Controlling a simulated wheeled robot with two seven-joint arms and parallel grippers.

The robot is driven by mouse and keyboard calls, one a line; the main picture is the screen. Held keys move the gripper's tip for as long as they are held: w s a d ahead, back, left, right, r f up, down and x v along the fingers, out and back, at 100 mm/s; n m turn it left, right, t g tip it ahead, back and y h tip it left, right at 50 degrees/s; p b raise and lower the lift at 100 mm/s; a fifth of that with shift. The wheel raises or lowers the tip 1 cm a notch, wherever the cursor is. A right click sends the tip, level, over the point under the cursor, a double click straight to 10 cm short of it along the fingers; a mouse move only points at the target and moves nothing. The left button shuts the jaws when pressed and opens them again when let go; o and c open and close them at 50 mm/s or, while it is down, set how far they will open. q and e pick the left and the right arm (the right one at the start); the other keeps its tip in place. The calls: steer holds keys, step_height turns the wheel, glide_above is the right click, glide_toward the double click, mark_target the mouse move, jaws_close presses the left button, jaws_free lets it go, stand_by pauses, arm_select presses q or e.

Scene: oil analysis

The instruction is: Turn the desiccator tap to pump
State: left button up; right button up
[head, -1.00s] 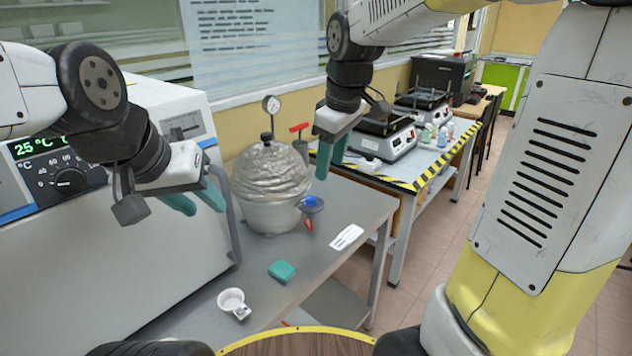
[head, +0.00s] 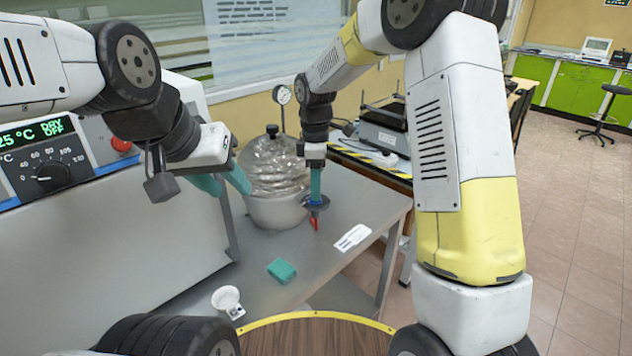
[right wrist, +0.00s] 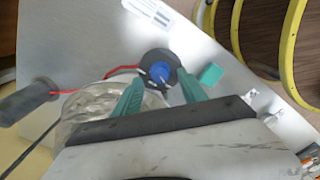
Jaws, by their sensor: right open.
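The desiccator (head: 277,210) stands on the grey bench, a pale bowl under a clear, crinkled-looking dome with a dark top knob. At its right side is the tap (head: 315,204), with a blue cap, dark disc and red lever. In the right wrist view the tap's blue cap (right wrist: 160,68) lies between and just beyond my right fingertips. My right gripper (head: 315,188) points down over the tap, open; its fingers (right wrist: 157,88) straddle it, contact unclear. My left gripper (head: 222,184) is open and empty, in front of the oven and left of the desiccator.
A pressure gauge (head: 282,94) stands behind the dome. The oven (head: 150,235) fills the left side.

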steer(key=shift+f, duration=1.2)
jaws_close()
